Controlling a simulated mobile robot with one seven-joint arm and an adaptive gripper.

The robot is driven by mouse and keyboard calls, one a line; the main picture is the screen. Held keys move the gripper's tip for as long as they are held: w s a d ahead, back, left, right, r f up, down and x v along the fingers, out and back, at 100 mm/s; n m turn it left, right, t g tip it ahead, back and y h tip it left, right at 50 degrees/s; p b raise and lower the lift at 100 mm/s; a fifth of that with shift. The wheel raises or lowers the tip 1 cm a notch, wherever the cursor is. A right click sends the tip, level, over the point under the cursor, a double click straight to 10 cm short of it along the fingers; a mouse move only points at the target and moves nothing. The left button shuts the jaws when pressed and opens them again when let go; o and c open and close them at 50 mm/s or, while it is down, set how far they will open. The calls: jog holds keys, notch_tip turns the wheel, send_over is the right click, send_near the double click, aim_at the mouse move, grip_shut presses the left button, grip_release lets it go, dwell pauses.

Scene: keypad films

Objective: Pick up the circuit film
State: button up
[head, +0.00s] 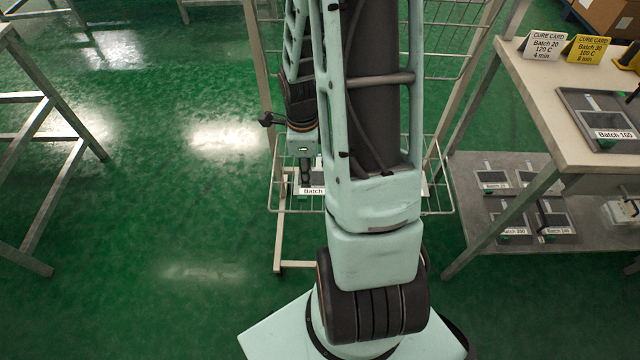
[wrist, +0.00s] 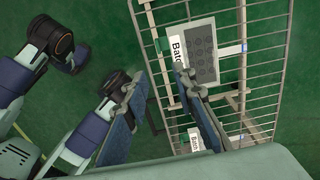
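A pale grey film sheet with rows of dark round spots (wrist: 202,55) lies on the wire rack in the wrist view, with a white "Batc..." label (wrist: 178,53) along its left edge. I cannot tell for sure that it is the circuit film. My gripper (wrist: 160,76) is open, its two fingers apart with nothing visible between them; the right finger is near the sheet's lower left. In the head view my gripper (head: 306,176) hangs down over the rack, just above a "Batch" label (head: 312,191); my arm hides much of that spot.
The wire rack (head: 436,212) has raised bars around its shelf. Another labelled item (wrist: 192,139) lies lower on it. A bench (head: 540,75) at right holds cure cards (head: 543,46) and a Batch 160 tray (head: 602,112); several trays lie on its lower shelf (head: 465,232).

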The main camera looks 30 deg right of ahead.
jog(key=b, duration=0.1)
send_over(306, 198)
jog(key=f, duration=0.5)
jog(key=shift+s+d+f, duration=0.1)
jog(key=shift+s+d, duration=0.1)
jog(key=shift+s, duration=0.05)
jog(key=shift+w+a+f+b, duration=0.15)
jog(key=shift+f+b, duration=0.25)
jog(key=shift+f, duration=1.05)
jog(key=shift+w+f+b, duration=0.15)
jog(key=shift+f+b, duration=0.2)
jog(key=shift+f, duration=1.05)
jog(key=shift+c, duration=0.5)
grip_shut()
